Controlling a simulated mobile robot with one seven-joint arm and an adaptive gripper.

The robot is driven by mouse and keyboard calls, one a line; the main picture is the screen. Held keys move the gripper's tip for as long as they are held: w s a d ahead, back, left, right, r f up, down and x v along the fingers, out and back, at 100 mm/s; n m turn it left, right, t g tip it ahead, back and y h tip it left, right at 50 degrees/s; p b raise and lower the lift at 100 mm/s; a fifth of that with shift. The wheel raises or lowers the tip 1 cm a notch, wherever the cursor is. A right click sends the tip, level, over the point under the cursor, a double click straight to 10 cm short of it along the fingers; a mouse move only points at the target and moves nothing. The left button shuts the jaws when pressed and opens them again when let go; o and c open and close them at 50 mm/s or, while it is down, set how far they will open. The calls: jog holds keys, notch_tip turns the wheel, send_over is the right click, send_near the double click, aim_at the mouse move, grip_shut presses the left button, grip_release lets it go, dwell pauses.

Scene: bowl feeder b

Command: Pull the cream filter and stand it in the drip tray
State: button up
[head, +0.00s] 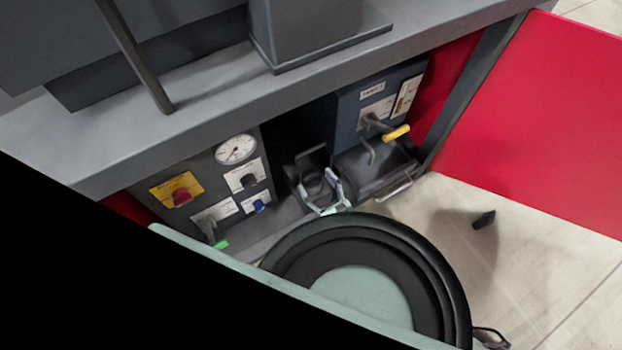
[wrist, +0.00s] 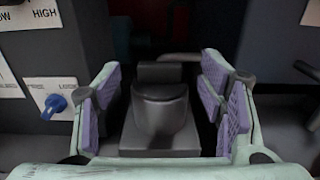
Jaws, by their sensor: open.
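No plainly cream-coloured filter shows in either view. A dark grey fitting with a rounded front stands in the recess between the gauge panel and the blue unit; I cannot tell whether it is the filter or its housing. It shows in the head view (head: 313,180) and in the wrist view (wrist: 160,112). My gripper (head: 321,190) is open around this fitting, with purple pads on both sides and gaps between. It also shows in the wrist view (wrist: 164,100). The dark tray (head: 378,184), seemingly the drip tray, lies just right of the fitting and looks empty.
The gauge panel (head: 236,149) with several knobs and a green-tipped lever (head: 218,243) is on the left. A blue unit (head: 350,103) with a yellow-tipped lever (head: 396,132) overhangs the tray. The counter (head: 190,110) is above. The red door (head: 550,120) stands open right.

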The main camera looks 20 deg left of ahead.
jog(key=x, duration=0.3)
jog(key=shift+w+a, duration=0.2)
jog(key=shift+a, duration=0.05)
jog(key=c, duration=1.2)
jog(key=shift+o, duration=0.2)
notch_tip(320, 180, up, 10)
jog(key=shift+r+p, duration=0.1)
jog(key=shift+p, duration=0.8)
jog(key=shift+d, duration=0.1)
